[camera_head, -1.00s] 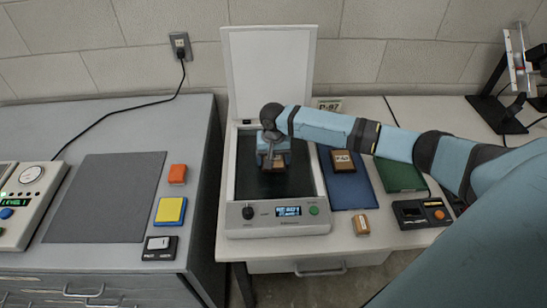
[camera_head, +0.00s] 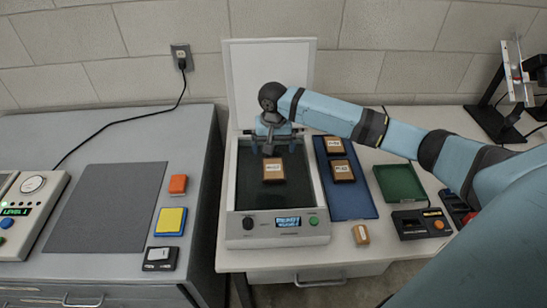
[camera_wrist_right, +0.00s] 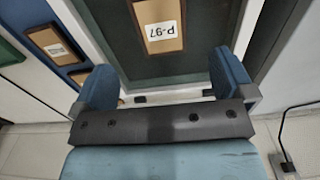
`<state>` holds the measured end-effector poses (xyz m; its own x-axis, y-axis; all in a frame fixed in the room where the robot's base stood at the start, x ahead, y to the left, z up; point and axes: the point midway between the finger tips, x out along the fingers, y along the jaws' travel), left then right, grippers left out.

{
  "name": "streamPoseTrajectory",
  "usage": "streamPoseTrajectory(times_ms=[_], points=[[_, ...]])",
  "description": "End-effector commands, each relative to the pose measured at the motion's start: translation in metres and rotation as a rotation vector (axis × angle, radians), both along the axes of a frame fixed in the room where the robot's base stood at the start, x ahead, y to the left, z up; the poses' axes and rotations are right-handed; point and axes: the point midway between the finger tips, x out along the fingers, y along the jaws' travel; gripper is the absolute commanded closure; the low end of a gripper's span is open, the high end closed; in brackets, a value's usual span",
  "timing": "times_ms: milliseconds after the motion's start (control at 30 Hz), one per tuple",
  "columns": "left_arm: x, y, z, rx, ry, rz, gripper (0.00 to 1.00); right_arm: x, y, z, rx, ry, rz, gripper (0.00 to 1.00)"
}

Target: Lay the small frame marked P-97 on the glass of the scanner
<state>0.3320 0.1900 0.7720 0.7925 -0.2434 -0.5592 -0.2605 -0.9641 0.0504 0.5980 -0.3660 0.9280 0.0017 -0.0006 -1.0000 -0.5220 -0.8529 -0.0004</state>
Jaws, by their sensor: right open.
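The small frame marked P-97 (camera_head: 273,170) lies flat on the dark glass of the scanner (camera_head: 252,195), near its middle. It has a wooden rim and a pale label. In the right wrist view the frame (camera_wrist_right: 158,27) shows its P-97 label readably, beyond the fingers. My right gripper (camera_head: 271,144) is open and empty, just behind the frame on the wall side and apart from it. Both fingers show spread in the wrist view (camera_wrist_right: 163,85). The scanner's white lid (camera_head: 270,70) stands open. My left gripper is not in view.
Two similar frames lie on the blue mat (camera_head: 362,208) to the right: one farther back (camera_head: 334,146), one nearer (camera_head: 342,170). A small wooden block (camera_head: 361,234), a green tray (camera_head: 400,184) and a black device (camera_head: 421,223) stand farther right. A grey counter is at left.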

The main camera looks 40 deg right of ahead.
Motion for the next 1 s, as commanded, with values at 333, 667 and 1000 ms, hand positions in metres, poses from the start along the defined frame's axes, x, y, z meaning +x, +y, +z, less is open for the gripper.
streamPoseTrajectory(times_ms=[333, 667, 1000], points=[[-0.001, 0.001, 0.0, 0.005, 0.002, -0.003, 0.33, 0.0, 0.0, 0.024, 0.0, 0.002, -0.001, 0.0], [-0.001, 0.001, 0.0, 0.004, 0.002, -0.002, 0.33, 0.0, 0.0, 0.024, 0.001, 0.001, -0.001, 0.0], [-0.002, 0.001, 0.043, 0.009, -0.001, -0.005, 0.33, 0.0, 0.0, 0.069, 0.0, 0.0, -0.001, 0.0]])
